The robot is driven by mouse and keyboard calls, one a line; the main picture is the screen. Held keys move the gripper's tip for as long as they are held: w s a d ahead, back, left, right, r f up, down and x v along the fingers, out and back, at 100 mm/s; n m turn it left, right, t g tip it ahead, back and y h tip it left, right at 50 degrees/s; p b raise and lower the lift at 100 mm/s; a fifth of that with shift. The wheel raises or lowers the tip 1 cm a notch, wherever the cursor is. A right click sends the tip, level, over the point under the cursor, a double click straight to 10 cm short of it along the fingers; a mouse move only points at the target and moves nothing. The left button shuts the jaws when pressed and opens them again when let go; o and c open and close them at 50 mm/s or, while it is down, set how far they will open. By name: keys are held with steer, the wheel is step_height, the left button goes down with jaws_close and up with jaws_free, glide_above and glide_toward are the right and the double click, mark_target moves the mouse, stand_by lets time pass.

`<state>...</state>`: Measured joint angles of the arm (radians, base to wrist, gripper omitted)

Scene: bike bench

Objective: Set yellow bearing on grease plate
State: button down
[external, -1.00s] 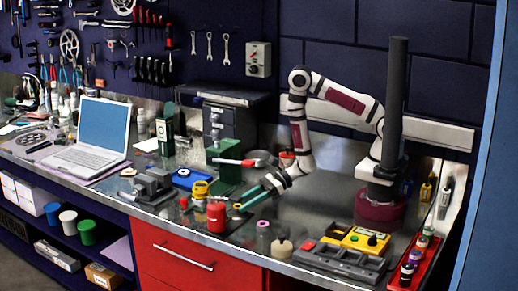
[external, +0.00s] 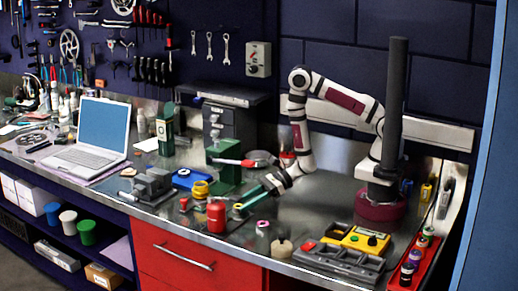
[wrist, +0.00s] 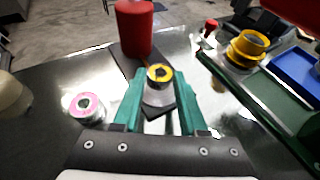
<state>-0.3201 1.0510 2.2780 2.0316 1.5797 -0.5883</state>
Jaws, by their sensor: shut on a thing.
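My gripper (wrist: 158,103) has green fingers, shut on the yellow bearing (wrist: 158,73), a short grey cylinder with a yellow ring on top and a dark centre. It looks upright between the fingertips. Below and behind it in the wrist view lies a flat dark plate (wrist: 130,64), which I take as the grease plate. Whether the bearing touches the plate or hangs just above it, I cannot tell. In the external view my gripper (external: 241,208) is low over the bench, just right of the red can (external: 216,217); the bearing is too small to make out there.
The red can (wrist: 134,28) stands at the plate's far end. A pink-ringed bearing (wrist: 86,107) stands left of my fingers. A yellow stacked part (wrist: 249,46), a green tray edge (wrist: 245,105) and a blue tray (wrist: 295,68) are on the right. A cream pot (wrist: 8,92) is far left.

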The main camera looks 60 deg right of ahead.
steer(key=shift+f, duration=0.5)
steer(key=c, duration=0.7)
jaws_free()
steer(key=shift+c, duration=0.2)
steer(key=shift+v, duration=5.45)
steer(key=shift+f, duration=0.1)
